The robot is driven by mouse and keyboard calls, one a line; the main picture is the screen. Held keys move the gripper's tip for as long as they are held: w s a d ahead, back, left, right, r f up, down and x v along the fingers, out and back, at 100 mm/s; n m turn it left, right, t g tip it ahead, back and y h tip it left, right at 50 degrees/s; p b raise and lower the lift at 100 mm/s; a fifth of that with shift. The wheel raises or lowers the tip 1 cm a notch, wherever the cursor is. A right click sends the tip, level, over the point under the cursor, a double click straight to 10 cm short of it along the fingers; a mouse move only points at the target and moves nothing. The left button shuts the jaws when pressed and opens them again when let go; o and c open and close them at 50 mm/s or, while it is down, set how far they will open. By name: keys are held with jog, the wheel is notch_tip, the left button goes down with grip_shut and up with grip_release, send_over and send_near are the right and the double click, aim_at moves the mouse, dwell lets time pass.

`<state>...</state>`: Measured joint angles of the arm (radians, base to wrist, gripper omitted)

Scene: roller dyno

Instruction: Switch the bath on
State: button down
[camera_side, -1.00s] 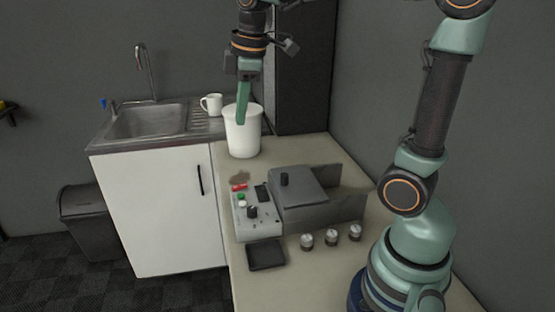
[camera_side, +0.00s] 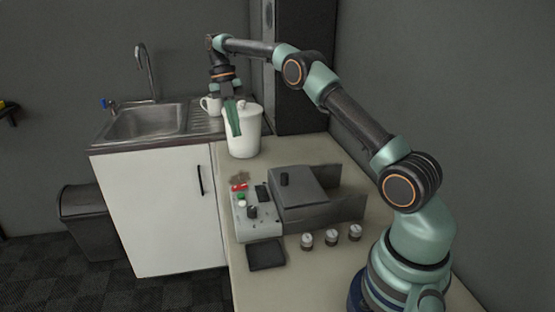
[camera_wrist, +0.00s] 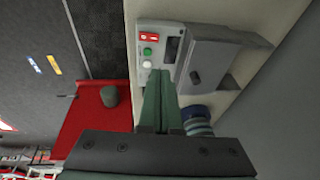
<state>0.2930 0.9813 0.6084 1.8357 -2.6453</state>
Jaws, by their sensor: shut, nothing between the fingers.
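A grey control box (camera_side: 257,224) stands on the worktop, with a red switch (camera_side: 239,187), a green button (camera_side: 241,196), a white button and a black knob (camera_side: 252,212). A grey lidded unit (camera_side: 300,187) is directly right of it. My gripper (camera_side: 237,133) is shut and empty. In the side view it overlaps the white canister, above and behind the control box; I cannot tell if it touches the canister. In the wrist view my fingers (camera_wrist: 162,76) point toward the box, just below the white button (camera_wrist: 147,64); the red switch (camera_wrist: 148,36) and green button (camera_wrist: 148,52) show clear. The knob is hidden there.
A white lidded canister (camera_side: 246,139) stands behind the control box. Three small capped jars (camera_side: 331,237) and a dark tray (camera_side: 267,255) are in front. A sink (camera_side: 145,121) and a white mug (camera_side: 207,104) are at the back left.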

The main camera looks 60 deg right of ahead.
send_over(249, 191)
jog(key=w, duration=0.2)
jog(key=f, duration=1.2)
jog(key=shift+s+d+f, duration=0.15)
jog(key=shift+d+f, duration=0.05)
jog(key=shift+f, duration=0.05)
jog(key=shift+d+f, duration=0.1)
jog(key=shift+f, duration=0.55)
jog(key=shift+s, duration=0.1)
